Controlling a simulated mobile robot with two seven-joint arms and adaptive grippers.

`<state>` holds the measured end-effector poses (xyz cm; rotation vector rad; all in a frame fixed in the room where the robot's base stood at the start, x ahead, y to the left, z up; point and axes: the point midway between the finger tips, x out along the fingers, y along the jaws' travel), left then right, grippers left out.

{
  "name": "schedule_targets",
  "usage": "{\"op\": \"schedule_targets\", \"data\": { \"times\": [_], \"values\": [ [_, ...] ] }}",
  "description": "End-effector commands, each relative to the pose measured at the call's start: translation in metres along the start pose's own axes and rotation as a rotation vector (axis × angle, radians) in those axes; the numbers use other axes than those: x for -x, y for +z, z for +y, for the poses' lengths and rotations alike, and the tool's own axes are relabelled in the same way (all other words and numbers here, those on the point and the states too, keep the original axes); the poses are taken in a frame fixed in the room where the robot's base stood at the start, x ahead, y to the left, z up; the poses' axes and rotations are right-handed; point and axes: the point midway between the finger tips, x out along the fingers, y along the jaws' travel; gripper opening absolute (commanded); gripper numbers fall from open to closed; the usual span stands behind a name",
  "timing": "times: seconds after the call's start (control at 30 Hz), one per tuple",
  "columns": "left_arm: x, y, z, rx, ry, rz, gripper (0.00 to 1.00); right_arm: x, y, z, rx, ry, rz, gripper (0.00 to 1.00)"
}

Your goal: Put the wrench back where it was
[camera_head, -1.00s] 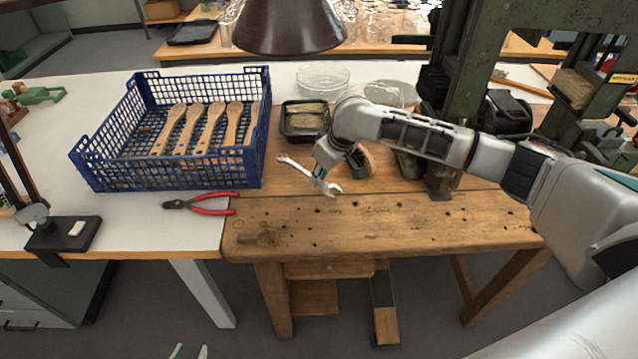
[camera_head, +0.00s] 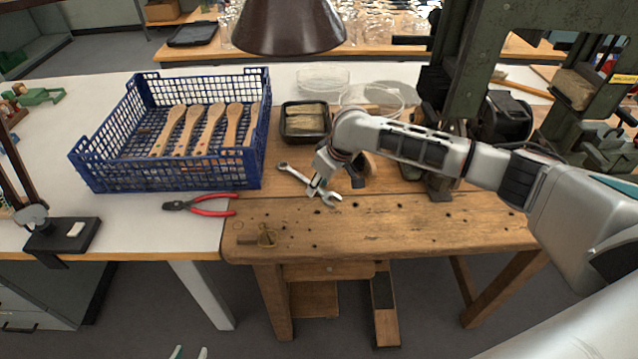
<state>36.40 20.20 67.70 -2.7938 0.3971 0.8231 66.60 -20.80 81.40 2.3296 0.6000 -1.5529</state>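The silver wrench (camera_head: 297,174) is at the front left part of the wooden workbench (camera_head: 390,215), slanting from upper left to lower right. My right gripper (camera_head: 316,188) comes down over its middle from the right-hand arm and appears shut on it; the fingertips are small and partly hidden. The wrench is at or very close to the bench top; I cannot tell whether it touches. Both wrench ends stick out past the gripper.
Red-handled pliers (camera_head: 212,204) lie left of the wrench. A blue crate (camera_head: 175,178) with wooden brush handles stands behind them. A black tray (camera_head: 304,135) of bristle material is behind the wrench. A green machine (camera_head: 462,70) stands right.

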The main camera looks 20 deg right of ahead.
Motion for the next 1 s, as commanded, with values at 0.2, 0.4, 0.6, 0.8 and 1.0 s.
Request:
{"op": "schedule_targets", "data": {
  "times": [0.2, 0.4, 0.6, 0.8, 1.0],
  "values": [
    [0.002, -0.001, 0.0, 0.0, 0.0, -0.003, 0.31, 0.019, -0.002, 0.001, 0.001, 0.001, 0.002, 0.3],
    [0.006, -0.009, -0.001, -0.001, 0.0, -0.003, 0.31, 0.061, -0.003, 0.001, 0.001, 0.002, 0.003, 0.3],
    [0.01, -0.014, -0.002, -0.001, 0.0, -0.002, 0.31, 0.098, -0.002, 0.001, 0.002, 0.002, 0.002, 0.3],
    [0.011, -0.017, -0.003, -0.001, 0.0, -0.001, 0.31, 0.118, -0.001, 0.0, 0.001, 0.0, 0.001, 0.3],
    [0.011, -0.017, -0.003, -0.001, 0.0, 0.0, 0.31, 0.122, -0.001, 0.0, -0.001, 0.0, 0.0, 0.3]
  ]
}}
